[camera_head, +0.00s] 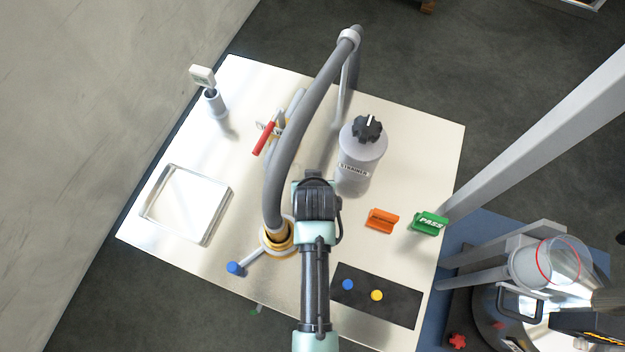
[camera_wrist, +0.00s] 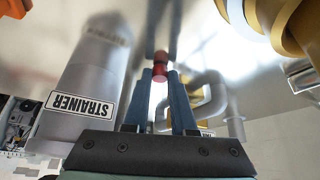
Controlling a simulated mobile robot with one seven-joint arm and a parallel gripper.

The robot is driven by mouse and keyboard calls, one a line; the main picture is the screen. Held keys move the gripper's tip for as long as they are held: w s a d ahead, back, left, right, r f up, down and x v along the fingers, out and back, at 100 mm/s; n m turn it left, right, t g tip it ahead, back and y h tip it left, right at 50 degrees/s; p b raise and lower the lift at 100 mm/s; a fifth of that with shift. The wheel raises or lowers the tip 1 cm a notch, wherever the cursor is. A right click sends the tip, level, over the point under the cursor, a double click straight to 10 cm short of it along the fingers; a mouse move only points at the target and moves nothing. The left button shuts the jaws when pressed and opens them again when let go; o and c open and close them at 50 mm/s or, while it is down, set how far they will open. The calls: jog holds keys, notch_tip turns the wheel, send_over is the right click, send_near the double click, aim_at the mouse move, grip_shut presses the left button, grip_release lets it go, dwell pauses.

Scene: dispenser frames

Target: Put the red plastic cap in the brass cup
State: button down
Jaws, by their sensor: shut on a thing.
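My gripper (camera_wrist: 160,76) is shut on the red plastic cap (camera_wrist: 159,72), which sits between its two blue fingertips in the wrist view. The shiny tabletop seems to mirror the cap and fingers just beyond them, so the cap looks close to the surface; I cannot tell whether it touches. In the head view my arm and wrist hide the fingers and cap. A brass ringed fitting (camera_head: 274,246) stands left of my wrist with the grey hose ending in it; brass also shows at the wrist view's upper right (camera_wrist: 291,22). I cannot make out a separate brass cup.
The strainer canister (camera_head: 352,170) stands close behind my wrist to the right. The grey hose (camera_head: 291,140) arches over the table. A black mat (camera_head: 397,305) holds blue and yellow caps. Orange (camera_head: 382,220) and green (camera_head: 428,223) blocks lie right; a clear tray (camera_head: 160,212) lies left.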

jog(key=shift+f, duration=0.2)
jog(key=c, duration=0.7)
grip_release()
jog(key=shift+c, duration=0.2)
jog(key=shift+r, duration=0.1)
